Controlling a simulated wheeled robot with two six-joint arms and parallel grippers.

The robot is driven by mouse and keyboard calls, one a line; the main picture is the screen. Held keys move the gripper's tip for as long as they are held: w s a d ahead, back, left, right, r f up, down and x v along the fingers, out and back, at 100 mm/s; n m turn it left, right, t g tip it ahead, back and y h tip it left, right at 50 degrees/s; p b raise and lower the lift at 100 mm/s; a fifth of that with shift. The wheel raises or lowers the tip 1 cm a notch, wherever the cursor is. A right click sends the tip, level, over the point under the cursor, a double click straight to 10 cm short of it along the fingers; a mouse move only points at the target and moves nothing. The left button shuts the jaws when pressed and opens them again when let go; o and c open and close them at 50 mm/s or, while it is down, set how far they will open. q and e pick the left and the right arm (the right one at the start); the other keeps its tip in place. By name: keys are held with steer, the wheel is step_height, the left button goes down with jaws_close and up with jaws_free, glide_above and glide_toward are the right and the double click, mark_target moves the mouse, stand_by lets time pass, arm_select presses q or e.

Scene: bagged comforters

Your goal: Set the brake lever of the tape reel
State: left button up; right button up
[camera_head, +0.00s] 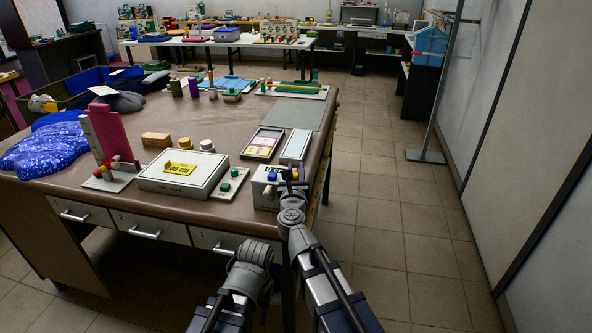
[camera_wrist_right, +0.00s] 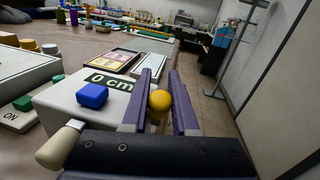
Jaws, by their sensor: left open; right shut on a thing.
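The tape reel is a white box (camera_head: 262,190) with a "0 cm" label at the table's near right corner; it also shows in the right wrist view (camera_wrist_right: 92,118). A blue block-shaped knob (camera_wrist_right: 92,95) sits on its top. A pale rounded handle (camera_wrist_right: 60,146) sticks out at its near side. My right gripper (camera_head: 288,182) is at the reel's right side. In the right wrist view its purple fingers (camera_wrist_right: 159,100) are shut on a yellow round knob (camera_wrist_right: 159,104). The lever's stem is hidden. My left gripper (camera_head: 252,252) is open, low in front of the table drawers, its fingertips hard to make out.
The floor (camera_head: 400,230) right of the table is clear.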

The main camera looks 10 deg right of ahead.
mark_target(295, 179)
jaws_close()
steer(key=shift+f+b, duration=0.2)
steer(key=shift+b, duration=0.55)
steer(key=shift+s+a+r+t+b, duration=0.1)
steer(key=shift+s+r+t+b, duration=0.15)
steer(key=shift+t+b, duration=0.45)
steer(key=o, duration=0.9)
jaws_free()
steer(key=shift+s+a+f+b, duration=0.1)
steer(key=shift+s+a+f, duration=0.1)
steer(key=shift+s, duration=1.1)
steer(key=shift+s+a+f+b, duration=0.15)
steer(key=shift+s, duration=1.1)
steer(key=shift+s+a+f+b, duration=0.1)
steer(key=shift+s+a+f, duration=0.1)
steer(key=shift+s, duration=1.1)
